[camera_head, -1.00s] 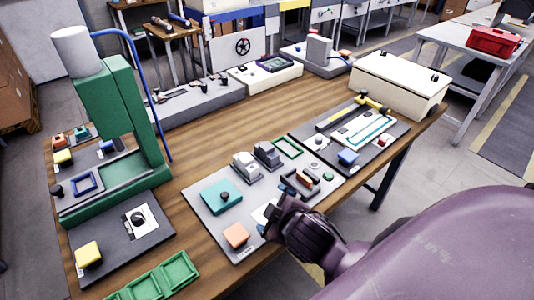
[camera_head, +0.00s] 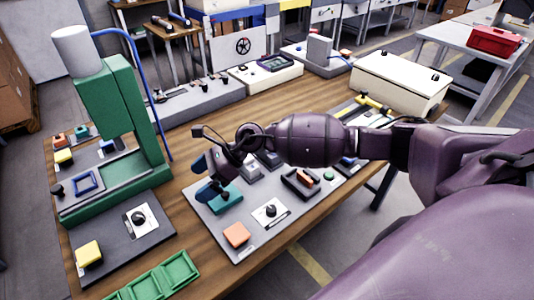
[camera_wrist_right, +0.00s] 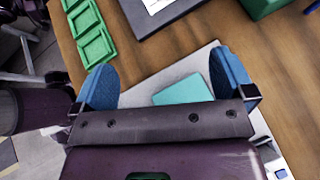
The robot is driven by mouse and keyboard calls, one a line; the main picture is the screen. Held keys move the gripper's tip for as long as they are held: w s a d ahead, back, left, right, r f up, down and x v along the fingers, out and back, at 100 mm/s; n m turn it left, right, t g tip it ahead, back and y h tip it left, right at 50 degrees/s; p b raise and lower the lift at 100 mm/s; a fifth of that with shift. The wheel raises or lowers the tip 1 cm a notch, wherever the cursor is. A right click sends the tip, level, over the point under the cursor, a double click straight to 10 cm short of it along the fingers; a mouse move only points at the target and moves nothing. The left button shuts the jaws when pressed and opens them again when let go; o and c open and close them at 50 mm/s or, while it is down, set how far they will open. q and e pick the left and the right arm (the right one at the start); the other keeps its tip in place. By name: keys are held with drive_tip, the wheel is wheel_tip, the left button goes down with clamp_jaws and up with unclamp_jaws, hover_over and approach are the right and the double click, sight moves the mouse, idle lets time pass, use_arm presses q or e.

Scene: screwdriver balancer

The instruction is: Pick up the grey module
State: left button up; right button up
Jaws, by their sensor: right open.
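Two grey modules stand side by side on the light grey board (camera_head: 207,223) in the head view. The nearer grey module (camera_head: 249,174) and the farther one (camera_head: 270,161) are partly hidden behind my right arm. My right gripper (camera_head: 210,180) is open and empty, left of the grey modules and over the teal block (camera_head: 226,203). In the right wrist view, the blue fingers of my right gripper (camera_wrist_right: 165,85) are spread wide, with the teal block (camera_wrist_right: 183,90) seen between them. No grey module can be made out in the wrist view. My left gripper is not in view.
An orange block (camera_head: 236,234), a black knob (camera_head: 270,211) and a dark holder with an orange piece (camera_head: 303,180) are on the same board. A green press (camera_head: 115,120) stands at left. Green trays (camera_head: 158,277) lie at the front. A cream box (camera_head: 400,85) is at the back right.

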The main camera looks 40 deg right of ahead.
drive_tip(key=w+d+r+n+g+h, duration=0.1)
drive_tip(key=w+d+h, duration=0.1)
drive_tip(key=d, duration=0.6)
drive_tip(key=w+d+r+n+h, duration=0.1)
drive_tip(key=d+n+h, duration=0.1)
drive_tip(key=d+h, duration=0.3)
drive_tip(key=w+d+r+n+g+h, duration=0.1)
drive_tip(key=d+h, duration=0.3)
drive_tip(key=d, duration=0.6)
drive_tip(key=shift+w+d+r+n+g, duration=0.1)
drive_tip(key=shift+w+d+n+g, duration=0.1)
drive_tip(key=shift+w, duration=0.2)
drive_tip(key=shift+w+d+r+n+g, duration=0.1)
drive_tip(key=shift+w+n, duration=0.1)
drive_tip(key=shift+w, duration=0.2)
wheel_tip(320, 180, down, 11)
drive_tip(key=shift+a+r, duration=0.15)
drive_tip(key=shift+r, duration=0.05)
drive_tip(key=shift+c, duration=0.3)
drive_tip(key=c, duration=0.6)
drive_tip(key=shift+r, duration=0.2)
